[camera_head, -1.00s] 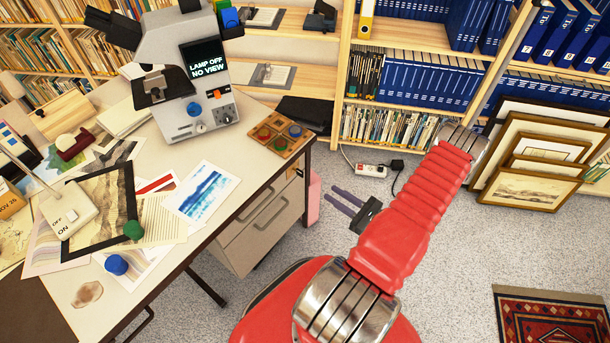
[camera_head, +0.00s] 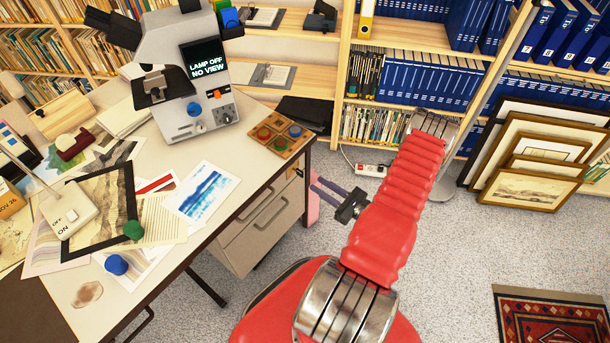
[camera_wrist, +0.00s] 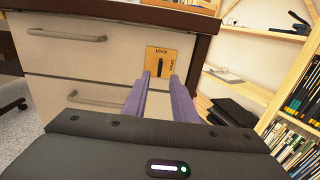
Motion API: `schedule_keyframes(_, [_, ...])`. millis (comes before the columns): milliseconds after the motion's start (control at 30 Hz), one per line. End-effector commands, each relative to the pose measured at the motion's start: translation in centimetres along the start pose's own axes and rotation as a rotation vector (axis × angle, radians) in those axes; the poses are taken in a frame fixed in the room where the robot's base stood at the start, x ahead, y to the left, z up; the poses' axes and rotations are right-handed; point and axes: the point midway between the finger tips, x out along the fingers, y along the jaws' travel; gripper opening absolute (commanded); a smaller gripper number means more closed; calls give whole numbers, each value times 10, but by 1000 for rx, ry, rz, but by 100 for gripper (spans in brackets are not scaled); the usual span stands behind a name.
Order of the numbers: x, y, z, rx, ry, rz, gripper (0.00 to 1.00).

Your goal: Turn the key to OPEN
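The key (camera_wrist: 160,67) shows as a small dark upright shape on a wooden plate (camera_wrist: 151,67) at the top right of the desk's drawer front. The plate reads LOCK above the key and OPEN, turned sideways, to its right. The key stands upright, in line with LOCK. The plate also shows small in the head view (camera_head: 299,173). My gripper (camera_wrist: 162,78) points at the plate with its two purple fingers apart and nothing between them. In the head view my gripper (camera_head: 315,184) is just right of the desk corner, seemingly short of the key.
The desk (camera_head: 255,160) carries a microscope (camera_head: 195,80), prints and a wooden tray (camera_head: 277,142). Drawers with bar handles (camera_wrist: 66,35) lie left of the plate. Bookshelves (camera_head: 430,80) stand behind, framed prints (camera_head: 530,160) lean at right, and carpet is clear around my base.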

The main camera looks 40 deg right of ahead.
Motion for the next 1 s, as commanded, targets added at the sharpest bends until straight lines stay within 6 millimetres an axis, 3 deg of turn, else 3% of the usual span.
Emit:
schedule_keyframes(600, [71,0,0,-2,0,2,25])
schedule_keyframes(1000, [79,0,0,-1,0,0,25])
